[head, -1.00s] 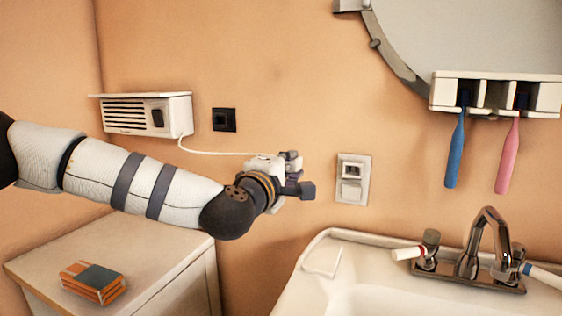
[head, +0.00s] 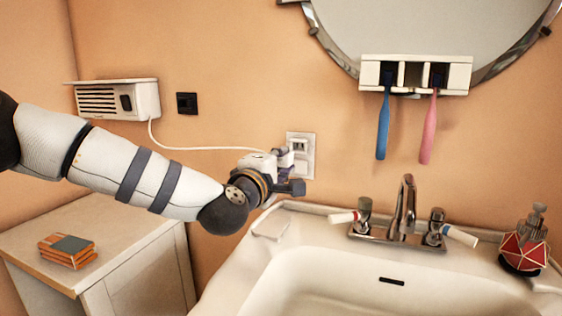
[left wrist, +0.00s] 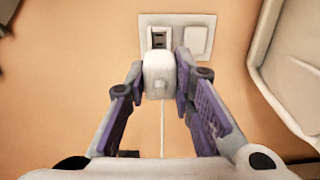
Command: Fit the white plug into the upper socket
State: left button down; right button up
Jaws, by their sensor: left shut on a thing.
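The white plug (left wrist: 158,78) is between the purple pads of my left gripper (left wrist: 160,80), which is shut on it; the plug is hard to make out in the head view. The wall plate (head: 310,170) is right by the left gripper (head: 294,170). The upper socket (head: 299,146) is dark and shows just above the fingers; in the left wrist view the upper socket (left wrist: 158,40) is just beyond the plug, roughly in line with it. Whether plug and socket touch cannot be told. Beside it is the white lower part of the plate (left wrist: 197,41). My right gripper is out of view.
A white cord (head: 190,148) runs from the wall heater (head: 118,100) to the gripper. The basin (head: 235,285) with its tap (head: 404,210) lies below right. A toothbrush holder (head: 415,72) hangs at the right.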

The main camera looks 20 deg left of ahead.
aim_at(288, 158)
pick_arm(q)
jog(key=shift+r, duration=0.15)
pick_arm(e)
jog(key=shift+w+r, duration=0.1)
pick_arm(q)
jog(key=w, duration=0.2)
jog(key=w+f+b, duration=0.1)
jog(key=w, duration=0.1)
jog(key=shift+w+d, duration=0.1)
jog(key=shift+w+r+b, duration=0.4)
jog(key=shift+w, duration=0.4)
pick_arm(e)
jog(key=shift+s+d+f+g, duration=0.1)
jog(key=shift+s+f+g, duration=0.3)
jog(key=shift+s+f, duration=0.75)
pick_arm(q)
jog(key=shift+w, duration=0.15)
jog(key=shift+w, duration=0.45)
jog(key=shift+w+d, duration=0.1)
jog(key=shift+w, duration=0.5)
